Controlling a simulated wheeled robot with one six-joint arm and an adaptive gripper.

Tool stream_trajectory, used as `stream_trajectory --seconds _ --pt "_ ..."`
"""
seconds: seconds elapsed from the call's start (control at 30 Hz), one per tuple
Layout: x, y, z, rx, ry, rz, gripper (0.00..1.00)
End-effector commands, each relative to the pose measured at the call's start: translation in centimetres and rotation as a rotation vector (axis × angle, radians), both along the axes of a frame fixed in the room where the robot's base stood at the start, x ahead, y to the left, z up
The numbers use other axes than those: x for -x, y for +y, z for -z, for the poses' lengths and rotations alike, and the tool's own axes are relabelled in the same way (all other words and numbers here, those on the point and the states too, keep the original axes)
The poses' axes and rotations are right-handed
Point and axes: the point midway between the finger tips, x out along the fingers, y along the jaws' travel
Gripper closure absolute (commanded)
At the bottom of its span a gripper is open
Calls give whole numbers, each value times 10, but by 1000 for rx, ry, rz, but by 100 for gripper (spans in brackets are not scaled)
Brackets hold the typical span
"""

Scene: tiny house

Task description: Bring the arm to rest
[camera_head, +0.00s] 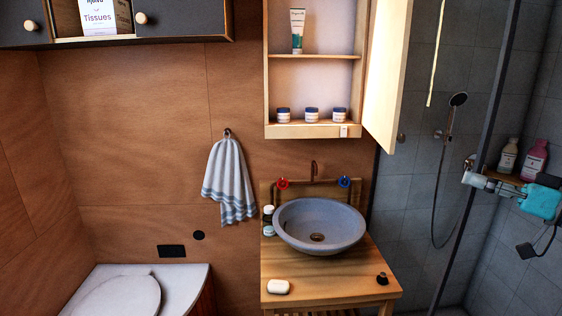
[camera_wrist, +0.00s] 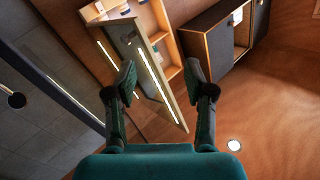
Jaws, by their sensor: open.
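My gripper (camera_wrist: 161,84) is open in the wrist view, with its two dark fingers apart and nothing held between them. The open cabinet door (camera_wrist: 154,70) shows beyond and between the fingers, apart from them as far as I can see. In the head view my gripper (camera_head: 469,172) is at the right, in front of the shower area, with its teal body to the right and its fingers pointing left. The rest of my arm is mostly outside the head view.
The wall cabinet (camera_head: 313,131) has its door (camera_head: 386,75) swung open to the right. A grey basin (camera_head: 319,226) stands on a wooden washstand (camera_head: 331,290). Shower bottles (camera_head: 534,160) stand behind my gripper. A towel (camera_head: 229,182) hangs left of the basin.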

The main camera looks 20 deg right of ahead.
Motion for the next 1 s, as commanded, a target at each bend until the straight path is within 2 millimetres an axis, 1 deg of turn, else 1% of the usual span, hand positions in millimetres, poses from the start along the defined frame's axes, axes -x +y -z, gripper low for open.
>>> stream_trajectory --seconds 0.27,0.37,0.47,0.6,0.67,0.7,0.87,0.9,1.0 --pt "-22 10 40 -83 -2 39 47" --pt "-32 16 61 -123 -2 62 47" --pt "-43 26 91 -171 5 93 47" --pt "-57 46 141 -242 20 150 47" --pt "-61 55 162 -267 29 176 47" --pt "-62 62 176 -281 35 193 47" --pt "-64 91 232 -326 68 262 47" --pt "-62 98 246 -334 77 279 47" --pt "-56 118 279 -346 102 321 47"
